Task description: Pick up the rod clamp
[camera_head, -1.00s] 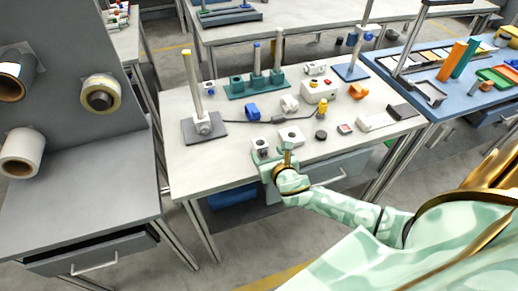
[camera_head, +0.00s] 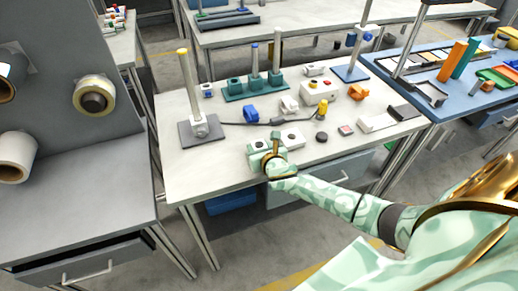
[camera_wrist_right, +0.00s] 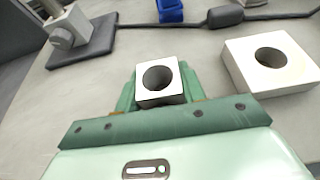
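A small white block with a dark round hole in its top, which I take to be the rod clamp (camera_wrist_right: 148,96), stands near the front edge of the workbench. It also shows in the head view (camera_head: 258,146). My right gripper (camera_wrist_right: 160,80) is at this block, with one green finger on each side of it. The fingers lie close along its sides. Whether they press on it is unclear, and I see no clear lift off the bench. My left gripper is not in view.
A larger white holed block (camera_wrist_right: 292,76) stands close on the right. A grey stand with an upright rod (camera_head: 191,95) is behind on the left. A dark cable (camera_head: 283,122) crosses behind. Blue (camera_head: 251,113) and orange (camera_head: 357,92) parts lie farther back on the bench (camera_head: 215,170).

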